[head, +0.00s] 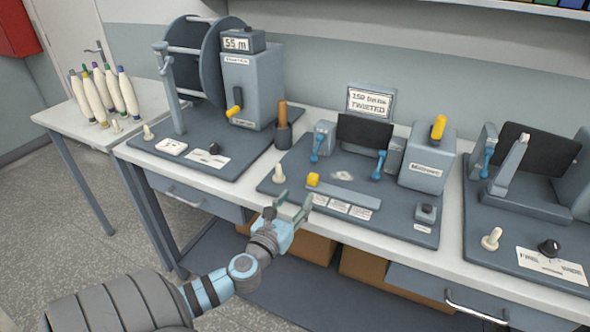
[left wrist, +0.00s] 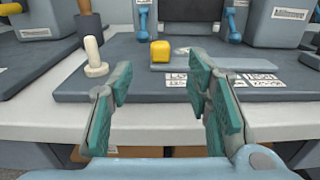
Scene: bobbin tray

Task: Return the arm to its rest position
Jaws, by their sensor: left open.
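My left gripper (head: 289,206) is in front of the workbench's front edge, near the middle station. Its two fingers are apart with nothing between them. In the left wrist view the open teal finger pads (left wrist: 160,105) frame the bench edge and the middle station's base plate (left wrist: 140,72). My left arm reaches in from the bottom left of the head view. My right gripper does not show.
The workbench (head: 215,187) carries a drum machine (head: 242,85), a twist tester (head: 425,160) with a yellow knob (head: 313,179) and a white peg (head: 279,174), and another station at right. A side table (head: 55,117) holds several bobbins. Cardboard boxes (head: 368,268) sit below.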

